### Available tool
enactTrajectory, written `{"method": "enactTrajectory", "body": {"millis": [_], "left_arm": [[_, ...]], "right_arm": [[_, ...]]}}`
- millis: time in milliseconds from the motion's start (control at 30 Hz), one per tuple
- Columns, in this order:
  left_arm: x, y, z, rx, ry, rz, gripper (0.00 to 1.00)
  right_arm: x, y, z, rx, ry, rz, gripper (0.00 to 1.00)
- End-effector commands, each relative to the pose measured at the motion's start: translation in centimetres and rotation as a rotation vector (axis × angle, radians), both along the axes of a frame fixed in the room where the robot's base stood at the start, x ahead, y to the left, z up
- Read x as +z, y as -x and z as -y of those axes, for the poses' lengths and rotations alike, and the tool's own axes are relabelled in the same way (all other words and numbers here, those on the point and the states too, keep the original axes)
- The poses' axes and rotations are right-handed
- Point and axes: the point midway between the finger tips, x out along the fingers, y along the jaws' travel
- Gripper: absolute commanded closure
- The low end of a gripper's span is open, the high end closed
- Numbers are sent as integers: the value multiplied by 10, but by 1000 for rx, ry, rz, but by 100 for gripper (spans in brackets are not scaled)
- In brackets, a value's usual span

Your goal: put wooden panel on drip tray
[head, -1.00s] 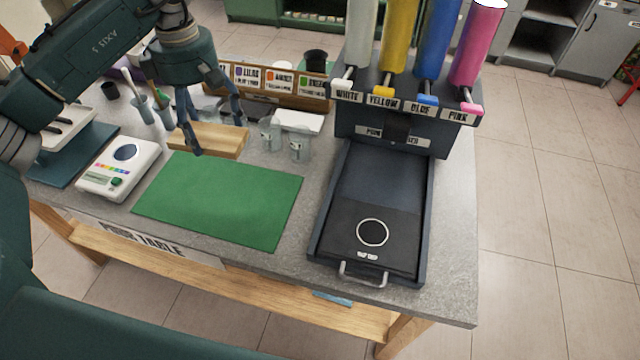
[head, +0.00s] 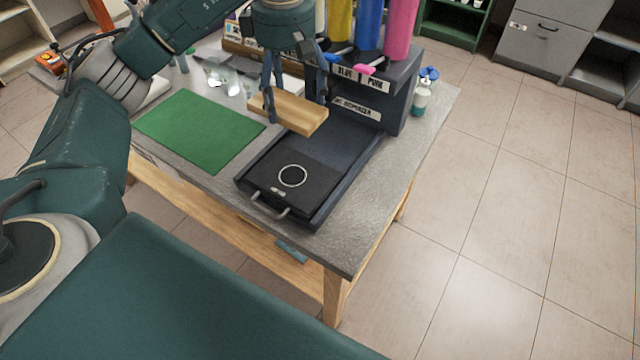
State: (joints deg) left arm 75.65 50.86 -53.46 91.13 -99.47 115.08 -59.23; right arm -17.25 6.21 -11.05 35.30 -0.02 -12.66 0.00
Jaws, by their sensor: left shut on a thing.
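The wooden panel (head: 292,113) is a light tan block. My left gripper (head: 296,108) is shut on it and holds it level, in the picture over the back left part of the drip tray. I cannot tell its exact height. The dark drip tray (head: 318,172) stands at the front of the paint dispenser (head: 392,92). It has raised side walls, a front handle and a black plate with a white ring (head: 293,176). The panel and gripper hide part of the tray's back left. My right gripper is not in view.
A green mat (head: 200,130) lies on the grey table left of the tray. Clear cups (head: 222,82) stand behind the mat. A small bottle (head: 421,98) stands right of the dispenser. The tray's front half is clear.

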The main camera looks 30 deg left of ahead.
Motion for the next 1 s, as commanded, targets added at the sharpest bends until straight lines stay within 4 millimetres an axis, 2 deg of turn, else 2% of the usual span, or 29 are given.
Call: {"method": "enactTrajectory", "body": {"millis": [100,267,300,433,600,867,1000], "left_arm": [[-19,1,0,-3,0,-7,50],[-62,2,1,-2,3,-10,50],[-69,2,0,-1,1,-9,50],[-102,2,-1,0,-1,-9,50],[-138,2,-1,0,0,-5,50],[-161,1,-1,-1,1,-2,50],[-179,1,0,0,1,-5,50]], "right_arm": [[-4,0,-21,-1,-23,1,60],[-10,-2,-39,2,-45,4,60],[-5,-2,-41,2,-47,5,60],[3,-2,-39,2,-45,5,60],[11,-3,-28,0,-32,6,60],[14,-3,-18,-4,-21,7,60],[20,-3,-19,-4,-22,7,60]]}}
